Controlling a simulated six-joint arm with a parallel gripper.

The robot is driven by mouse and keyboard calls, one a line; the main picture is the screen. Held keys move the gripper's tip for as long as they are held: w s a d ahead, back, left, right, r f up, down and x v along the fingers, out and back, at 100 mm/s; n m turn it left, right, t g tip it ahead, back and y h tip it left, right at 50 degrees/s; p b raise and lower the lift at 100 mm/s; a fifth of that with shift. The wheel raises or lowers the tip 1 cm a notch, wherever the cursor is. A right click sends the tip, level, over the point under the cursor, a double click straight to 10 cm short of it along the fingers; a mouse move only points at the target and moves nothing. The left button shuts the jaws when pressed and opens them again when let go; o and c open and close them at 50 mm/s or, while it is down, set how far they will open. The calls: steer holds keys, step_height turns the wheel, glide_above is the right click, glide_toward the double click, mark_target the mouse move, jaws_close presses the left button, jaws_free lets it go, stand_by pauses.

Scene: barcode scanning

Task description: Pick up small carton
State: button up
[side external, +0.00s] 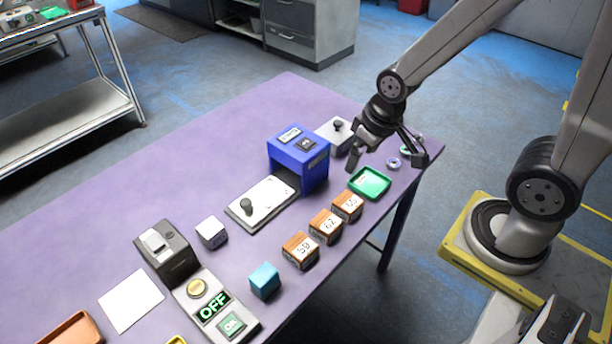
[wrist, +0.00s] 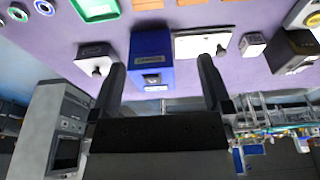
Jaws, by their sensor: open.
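A small white box (side external: 212,232), the likeliest small carton, stands on the purple table left of the white plate with a dark knob. It also shows at the upper right of the wrist view (wrist: 253,45). A teal cube (side external: 265,280) and three brown numbered boxes (side external: 325,227) stand nearer the front edge; I cannot tell for sure which is meant. My gripper (side external: 387,158) is open and empty, above the table's far right end, well away from the white box. In the wrist view its two fingers (wrist: 162,80) are spread with the blue housing beyond them.
A blue housing (side external: 298,160) stands between my gripper and the white box, with a knobbed white plate (side external: 262,202) before it. A green tray (side external: 370,184) lies at right. A dark grey device (side external: 167,253) and an OFF panel (side external: 215,305) stand at left. Upper-left table is clear.

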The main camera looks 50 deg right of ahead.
steer(key=n+g, duration=0.2)
steer(key=n, duration=1.5)
glide_above(326, 222)
steer(key=f, duration=1)
steer(key=shift+s+d+f, duration=0.15)
steer(key=shift+d+f, duration=0.2)
steer(key=shift+a+f+n+g, duration=0.25)
steer(key=shift+f+n+g, duration=0.05)
steer(key=shift+f+n, duration=0.35)
steer(key=shift+f, duration=1.2)
steer(key=shift+f, duration=0.15)
steer(key=shift+f, duration=2.45)
